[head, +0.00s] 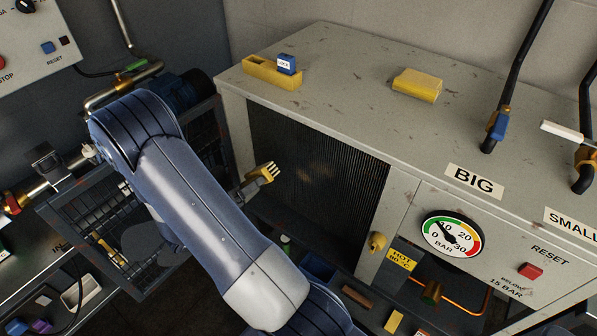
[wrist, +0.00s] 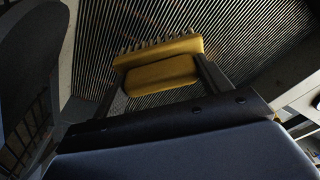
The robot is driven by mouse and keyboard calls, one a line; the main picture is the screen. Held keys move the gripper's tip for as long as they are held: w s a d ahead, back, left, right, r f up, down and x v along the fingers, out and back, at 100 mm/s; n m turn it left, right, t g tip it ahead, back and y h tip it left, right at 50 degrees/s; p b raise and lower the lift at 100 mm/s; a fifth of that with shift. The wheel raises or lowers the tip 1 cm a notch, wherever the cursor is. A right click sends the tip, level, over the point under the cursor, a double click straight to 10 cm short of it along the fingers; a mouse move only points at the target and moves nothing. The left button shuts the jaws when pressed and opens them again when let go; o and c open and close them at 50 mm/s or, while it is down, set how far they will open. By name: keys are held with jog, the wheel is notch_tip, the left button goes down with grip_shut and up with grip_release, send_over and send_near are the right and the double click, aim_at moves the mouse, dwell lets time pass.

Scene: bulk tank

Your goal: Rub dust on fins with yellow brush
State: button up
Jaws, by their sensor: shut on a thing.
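The yellow brush (head: 262,174) is held in my gripper (head: 250,184) in front of the dark fins (head: 350,190) on the left part of the cabinet's front. In the wrist view the yellow brush (wrist: 158,72) sits between the two dark fingers of my gripper (wrist: 160,78), its bristles toward the ribbed fins (wrist: 255,40). I cannot tell whether the bristles touch the fins. A faint brownish patch of dust (head: 318,172) shows on the fins, right of the brush. My arm hides part of the gripper and the fins' lower left.
On the cabinet top (head: 340,60) are a yellow holder (head: 270,74) with a blue lock (head: 287,64) and a yellow block (head: 417,85). A yellow knob (head: 376,243) sticks out right of the fins. An open mesh door (head: 110,215) stands to the left.

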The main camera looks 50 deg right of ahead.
jog(key=s+d+f+b, duration=0.1)
jog(key=s+f+b, duration=0.3)
jog(key=f, duration=0.2)
jog(key=d, duration=0.6)
jog(key=shift+w+r, duration=0.2)
jog(key=shift+r, duration=0.05)
jog(key=shift+w+d, duration=0.1)
jog(key=shift+d, duration=1)
dwell(0.5)
